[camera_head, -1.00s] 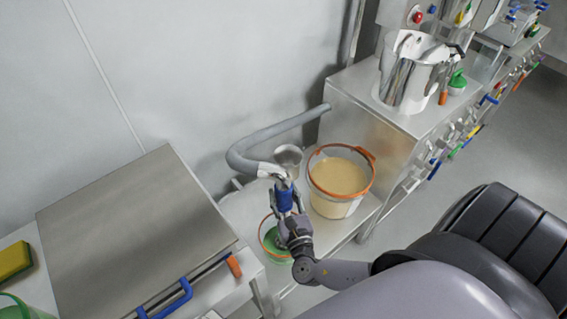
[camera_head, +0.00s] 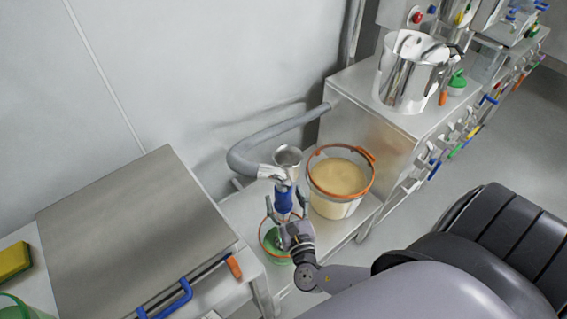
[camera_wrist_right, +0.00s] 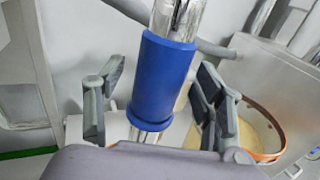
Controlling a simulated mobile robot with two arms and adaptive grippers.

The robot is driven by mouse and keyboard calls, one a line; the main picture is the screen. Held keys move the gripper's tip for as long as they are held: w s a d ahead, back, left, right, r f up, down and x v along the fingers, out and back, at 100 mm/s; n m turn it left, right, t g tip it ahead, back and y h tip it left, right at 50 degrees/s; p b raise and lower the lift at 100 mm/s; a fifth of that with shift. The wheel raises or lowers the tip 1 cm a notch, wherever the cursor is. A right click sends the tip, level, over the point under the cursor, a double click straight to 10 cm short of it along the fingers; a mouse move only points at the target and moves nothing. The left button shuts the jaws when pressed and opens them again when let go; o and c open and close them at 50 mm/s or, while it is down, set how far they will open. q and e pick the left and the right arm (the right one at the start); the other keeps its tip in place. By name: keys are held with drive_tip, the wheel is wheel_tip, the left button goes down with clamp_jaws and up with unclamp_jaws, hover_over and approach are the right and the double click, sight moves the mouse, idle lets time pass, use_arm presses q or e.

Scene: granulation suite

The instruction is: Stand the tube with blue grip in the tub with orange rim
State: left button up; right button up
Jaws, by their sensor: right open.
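The tube with blue grip (camera_head: 284,198) stands close to upright at the tub with orange rim (camera_head: 262,243), on the low shelf. In the right wrist view the blue grip (camera_wrist_right: 163,82) has shiny tube above and below it. The tube's lower end is hidden behind my gripper, so I cannot tell how it rests in the tub. My right gripper (camera_head: 285,205) is open, with one finger on either side of the tube and gaps to the blue grip in the right wrist view. My left gripper is not in view.
A larger orange-rimmed bucket (camera_head: 333,208) of tan material stands right beside the tube. A grey hose (camera_head: 262,137) curves in behind it. A steel-topped bench (camera_head: 130,235) with blue handles is at left, and a steel cabinet (camera_head: 375,125) with a pot is at right.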

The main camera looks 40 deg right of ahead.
drive_tip(key=v, duration=1)
drive_tip(key=shift+s, duration=0.25)
drive_tip(key=shift+a, duration=0.1)
drive_tip(key=s+d+f+m+g, duration=0.2)
drive_tip(key=s+f+m+g, duration=0.15)
drive_tip(key=f, duration=0.55)
drive_tip(key=s+d+f+m+g, duration=0.3)
drive_tip(key=f+m+g, duration=0.1)
drive_tip(key=f, duration=0.5)
drive_tip(key=s+d+f+m+g, duration=0.2)
drive_tip(key=s+f+m+g, duration=0.2)
drive_tip(key=f, duration=0.5)
drive_tip(key=s+a+f+m+g+y, duration=0.2)
drive_tip(key=s+a+f+m, duration=0.1)
drive_tip(key=s+f+m, duration=0.2)
drive_tip(key=s+a+f+m+g+y, duration=0.2)
drive_tip(key=s+f+m, duration=0.4)
drive_tip(key=s+m, duration=0.4)
drive_tip(key=shift+a+m+y, duration=0.8)
drive_tip(key=shift+a+m, duration=0.35)
drive_tip(key=shift+a, duration=0.05)
drive_tip(key=shift+s+a+f+m+g, duration=0.2)
drive_tip(key=shift+a+m+g, duration=0.05)
drive_tip(key=shift+m, duration=0.35)
drive_tip(key=shift+c, duration=0.3)
